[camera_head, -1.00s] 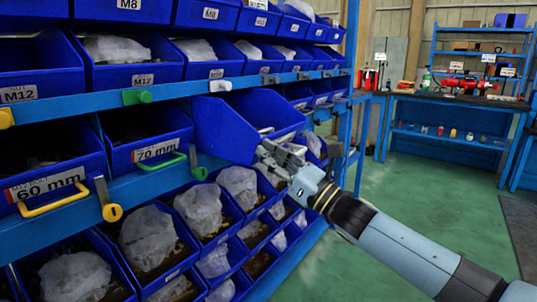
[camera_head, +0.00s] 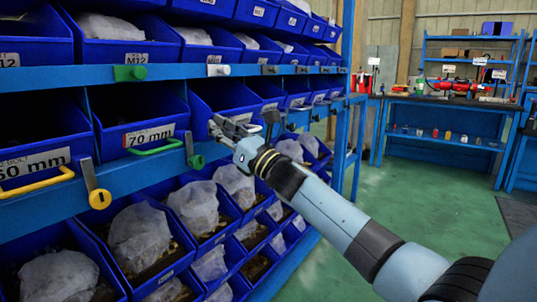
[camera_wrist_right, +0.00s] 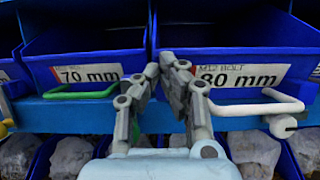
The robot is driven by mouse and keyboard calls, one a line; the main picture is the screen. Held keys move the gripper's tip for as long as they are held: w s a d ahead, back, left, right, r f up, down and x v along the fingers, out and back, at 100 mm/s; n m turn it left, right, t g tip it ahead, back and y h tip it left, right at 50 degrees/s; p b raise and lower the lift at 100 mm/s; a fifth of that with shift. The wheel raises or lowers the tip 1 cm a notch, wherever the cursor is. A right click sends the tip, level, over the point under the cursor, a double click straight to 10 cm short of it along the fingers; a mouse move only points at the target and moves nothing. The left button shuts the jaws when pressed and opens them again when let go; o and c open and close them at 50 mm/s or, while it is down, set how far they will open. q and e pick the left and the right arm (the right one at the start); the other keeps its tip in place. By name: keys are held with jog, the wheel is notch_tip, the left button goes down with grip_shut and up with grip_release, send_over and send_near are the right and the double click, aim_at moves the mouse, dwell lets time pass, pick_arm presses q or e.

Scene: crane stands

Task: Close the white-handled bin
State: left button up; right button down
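The white-handled bin (camera_wrist_right: 226,45) is the blue 80 mm bin at right in the right wrist view. Its white handle (camera_wrist_right: 265,107) shows below the label. In the head view the bin (camera_head: 222,95) sits in the middle row, roughly in line with its neighbours; my right gripper hides much of its front. My right gripper (camera_wrist_right: 168,68) looks shut, its fingertips close together with nothing seen between them. They are at the left part of the bin's front; I cannot tell whether they touch it. In the head view the right gripper (camera_head: 225,128) points left at the rack. My left gripper is out of view.
The 70 mm bin with a green handle (camera_head: 155,148) is directly left, and a yellow-handled bin (camera_head: 36,185) is further left. Lower bins (camera_head: 195,205) hold bagged parts. Green floor (camera_head: 400,215) is open to the right; a blue workbench (camera_head: 450,110) stands behind.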

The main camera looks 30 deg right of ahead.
aim_at(202, 125)
jog(key=w, duration=0.1)
jog(key=w+a+b, duration=0.1)
jog(key=w, duration=0.1)
jog(key=w+b, duration=0.1)
jog(key=shift+w+a+f, duration=0.2)
jog(key=shift+w+a, duration=0.05)
jog(key=shift+a, duration=0.15)
jog(key=shift+w+a+r, duration=0.1)
jog(key=shift+w, duration=0.15)
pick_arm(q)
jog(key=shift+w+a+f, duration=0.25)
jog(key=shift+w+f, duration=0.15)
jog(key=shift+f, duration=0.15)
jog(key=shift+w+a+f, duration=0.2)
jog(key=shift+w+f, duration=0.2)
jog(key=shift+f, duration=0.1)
pick_arm(e)
jog(key=shift+w+r, duration=0.1)
jog(key=shift+r, duration=0.15)
